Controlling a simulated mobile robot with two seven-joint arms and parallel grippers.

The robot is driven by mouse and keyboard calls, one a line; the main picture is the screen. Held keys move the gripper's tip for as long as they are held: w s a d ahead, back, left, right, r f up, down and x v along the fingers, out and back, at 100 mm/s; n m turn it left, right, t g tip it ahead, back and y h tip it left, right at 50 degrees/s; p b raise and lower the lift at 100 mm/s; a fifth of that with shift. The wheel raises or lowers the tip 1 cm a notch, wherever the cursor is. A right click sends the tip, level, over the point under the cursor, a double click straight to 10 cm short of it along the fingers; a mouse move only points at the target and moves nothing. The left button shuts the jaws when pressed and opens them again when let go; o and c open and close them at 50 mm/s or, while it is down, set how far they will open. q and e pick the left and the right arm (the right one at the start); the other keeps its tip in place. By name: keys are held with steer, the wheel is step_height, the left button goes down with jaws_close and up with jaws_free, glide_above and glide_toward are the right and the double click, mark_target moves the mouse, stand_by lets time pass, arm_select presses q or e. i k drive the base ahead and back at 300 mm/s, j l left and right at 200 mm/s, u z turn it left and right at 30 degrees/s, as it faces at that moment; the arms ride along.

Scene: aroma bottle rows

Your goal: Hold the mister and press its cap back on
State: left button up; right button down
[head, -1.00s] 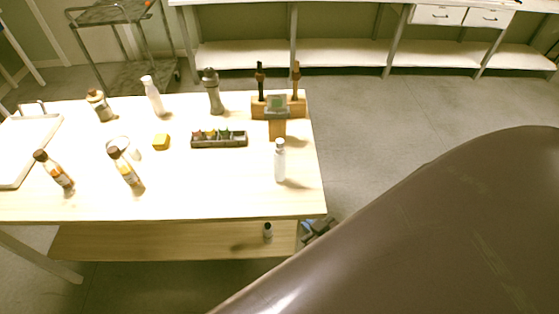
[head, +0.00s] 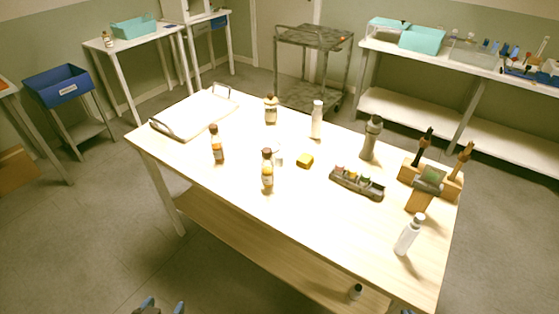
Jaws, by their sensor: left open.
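No label marks the mister, and I cannot tell for certain which bottle it is. A slim white bottle (head: 407,238) with a pale top stands upright near the table's front right corner. A second white bottle (head: 317,121) stands at the back middle. I cannot tell whether either top is a seated cap, and I make out no loose cap. My left gripper (head: 163,308) shows only its dark fingertips at the bottom edge. It is open and empty, in front of and below the table, far from the bottles.

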mark_target(410, 233)
steer(key=i+z, duration=0.25)
steer(key=z, duration=0.2)
steer(key=i+z, duration=0.25)
steer(key=z, duration=0.2)
